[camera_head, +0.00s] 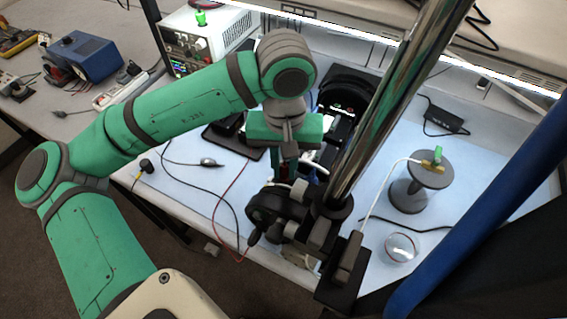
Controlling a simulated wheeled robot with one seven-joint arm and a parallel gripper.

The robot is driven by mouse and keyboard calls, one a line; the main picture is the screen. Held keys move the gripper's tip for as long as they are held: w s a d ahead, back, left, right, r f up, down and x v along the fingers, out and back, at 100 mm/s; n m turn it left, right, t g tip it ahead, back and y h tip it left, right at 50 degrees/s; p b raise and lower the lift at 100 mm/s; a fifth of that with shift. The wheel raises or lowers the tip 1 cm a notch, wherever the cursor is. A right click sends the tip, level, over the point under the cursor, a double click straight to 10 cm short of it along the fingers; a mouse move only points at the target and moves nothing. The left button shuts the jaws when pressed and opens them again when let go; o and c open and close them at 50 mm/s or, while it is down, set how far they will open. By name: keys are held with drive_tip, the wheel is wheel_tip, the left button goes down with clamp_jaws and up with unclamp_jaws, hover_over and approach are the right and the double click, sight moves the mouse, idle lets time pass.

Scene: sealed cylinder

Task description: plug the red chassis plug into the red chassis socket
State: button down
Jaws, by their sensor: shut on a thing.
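My gripper (286,172) points down over the light blue bench mat, left of the middle of the picture's bench area. It is shut on a small dark red piece (284,174), most likely the red chassis plug, which is mostly hidden by the fingers. A thin red cable (236,187) lies on the mat to its left and loops down past the bench's front edge. I cannot tell whether the red spot is the red chassis socket; no socket shows clearly.
A grey-ended sealed cylinder (408,194) with a green clip stands at right, near a clear round dish (400,247). A shiny pole and black parts in front hide part of the bench. A white power supply (208,40) stands at back left.

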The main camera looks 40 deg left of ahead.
drive_tip(key=c, duration=1.6)
unclamp_jaws()
wheel_tip(320, 180, up, 10)
drive_tip(key=shift+f, duration=0.1)
drive_tip(key=shift+r, duration=0.5)
drive_tip(key=shift+s+a, duration=0.1)
